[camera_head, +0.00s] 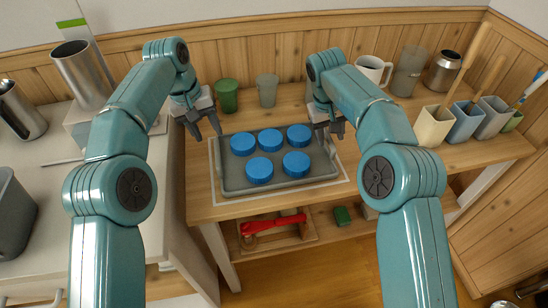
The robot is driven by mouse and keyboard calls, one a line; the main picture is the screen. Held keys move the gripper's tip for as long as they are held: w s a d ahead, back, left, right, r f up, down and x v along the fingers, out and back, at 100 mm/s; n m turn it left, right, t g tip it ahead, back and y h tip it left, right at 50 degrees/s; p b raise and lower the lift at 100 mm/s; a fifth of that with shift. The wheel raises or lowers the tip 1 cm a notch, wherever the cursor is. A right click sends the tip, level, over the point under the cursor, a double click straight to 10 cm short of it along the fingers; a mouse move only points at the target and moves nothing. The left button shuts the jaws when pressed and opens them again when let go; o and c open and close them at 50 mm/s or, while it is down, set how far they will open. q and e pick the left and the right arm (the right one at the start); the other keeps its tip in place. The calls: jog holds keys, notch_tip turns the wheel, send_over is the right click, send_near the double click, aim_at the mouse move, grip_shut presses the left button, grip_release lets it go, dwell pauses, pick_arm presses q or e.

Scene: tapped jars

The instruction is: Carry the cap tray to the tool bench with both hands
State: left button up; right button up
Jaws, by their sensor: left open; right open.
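The cap tray (285,184) is grey and shallow and lies on a white-edged mat on the wooden bench. It holds several round blue caps (260,170). My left gripper (207,133) is open above the tray's back left corner. My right gripper (329,134) is open at the tray's right side, close to its back right corner. I cannot tell whether either gripper touches the tray. Part of the tray's right end is hidden by my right gripper and arm.
A green cup (227,96) and a grey-green cup (267,90) stand behind the tray. A white mug (371,70) and containers with utensils (434,126) stand to the right. A shelf below holds a red tool (272,224). A pale counter (40,180) lies left.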

jog(key=r, duration=0.4)
jog(key=shift+s+a, duration=0.1)
jog(key=shift+a, duration=0.3)
jog(key=shift+s, duration=0.1)
